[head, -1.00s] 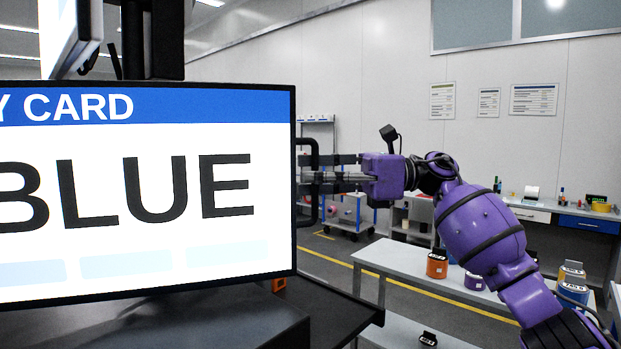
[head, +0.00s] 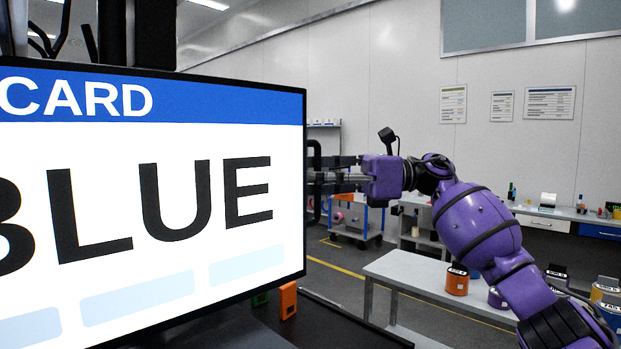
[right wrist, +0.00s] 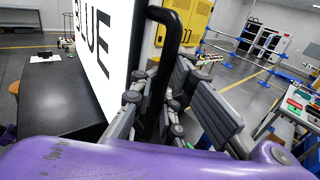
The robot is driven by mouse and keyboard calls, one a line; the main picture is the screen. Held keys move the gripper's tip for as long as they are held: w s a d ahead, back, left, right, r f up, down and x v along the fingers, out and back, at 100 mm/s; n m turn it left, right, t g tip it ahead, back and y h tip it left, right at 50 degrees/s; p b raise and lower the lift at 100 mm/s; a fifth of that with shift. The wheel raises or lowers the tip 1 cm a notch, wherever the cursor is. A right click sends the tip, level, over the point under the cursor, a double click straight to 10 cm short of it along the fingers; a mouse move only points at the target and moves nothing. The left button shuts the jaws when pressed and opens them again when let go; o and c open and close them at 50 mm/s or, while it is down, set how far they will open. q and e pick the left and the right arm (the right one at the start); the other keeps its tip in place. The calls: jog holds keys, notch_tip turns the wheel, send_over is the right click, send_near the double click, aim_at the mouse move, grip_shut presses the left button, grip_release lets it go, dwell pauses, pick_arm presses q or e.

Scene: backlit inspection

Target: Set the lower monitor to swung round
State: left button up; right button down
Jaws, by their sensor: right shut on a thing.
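The lower monitor (head: 110,150) fills the left of the head view, its lit screen reading "CARD" and "BLUE" and standing at a slant to me. A black bar handle (head: 316,150) is on its right edge. My right gripper (head: 320,177) reaches in from the right and is shut on this handle. In the right wrist view the handle (right wrist: 170,22) runs down between the grey finger pads (right wrist: 160,100), beside the monitor's edge (right wrist: 140,45). The far fingertips are partly hidden behind the handle and screen edge. My left gripper is not in view.
A dark post (head: 155,35) rises behind the monitor. Below it is a black desk top (head: 345,325) with an orange item (head: 288,300). A grey bench (head: 415,280) with several labelled pots stands under my right arm.

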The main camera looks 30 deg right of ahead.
jog(key=shift+d, duration=0.15)
jog(key=c, duration=2.2)
grip_release()
jog(key=o, duration=0.4)
jog(key=shift+d, duration=0.25)
jog(key=shift+a, duration=0.1)
jog(key=v, duration=1.2)
